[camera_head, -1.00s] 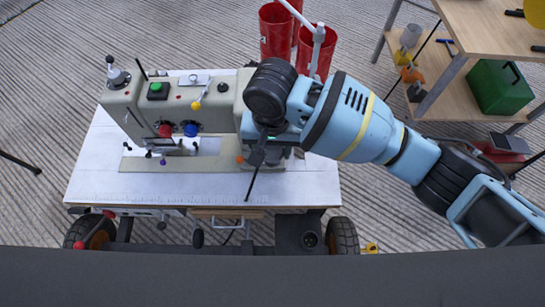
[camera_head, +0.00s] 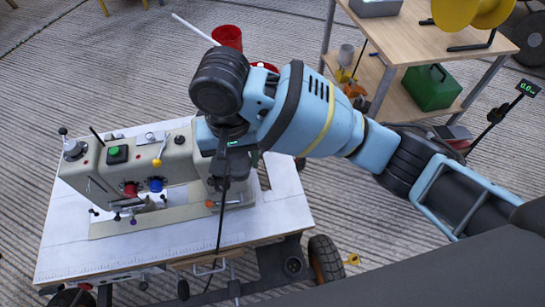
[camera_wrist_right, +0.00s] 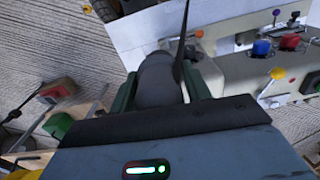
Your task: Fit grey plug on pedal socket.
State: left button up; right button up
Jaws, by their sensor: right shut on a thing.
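My right gripper (camera_wrist_right: 160,85) is shut on a grey plug (camera_wrist_right: 158,78), a thick rounded body between the green-sided fingers in the right wrist view. A dark cable (camera_wrist_right: 182,45) runs away from it. In the head view the right gripper (camera_head: 228,165) is over the right end of the sewing machine (camera_head: 135,170); its fingertips and the plug are mostly hidden there. The cable hangs over the table's front edge. A dark box with a round opening, apparently the pedal socket (camera_head: 293,265), is under the table's front right, below and apart from the gripper. My left gripper is out of view.
The machine stands on a white wheeled table (camera_head: 270,215), with a wheel (camera_head: 325,260) at the front right. Behind are a red bin (camera_head: 228,38) and a wooden shelf (camera_head: 400,50) with a green box (camera_head: 430,88). Corrugated floor is open to the right of the table.

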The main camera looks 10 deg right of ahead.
jog(key=s+d+r, duration=0.1)
jog(key=d+r, duration=0.1)
jog(key=d, duration=0.8)
jog(key=s+d+r, duration=0.2)
jog(key=d+r, duration=0.1)
jog(key=d, duration=0.7)
jog(key=shift+r+n, duration=0.15)
jog(key=shift+n, duration=0.25)
jog(key=shift+s, duration=0.2)
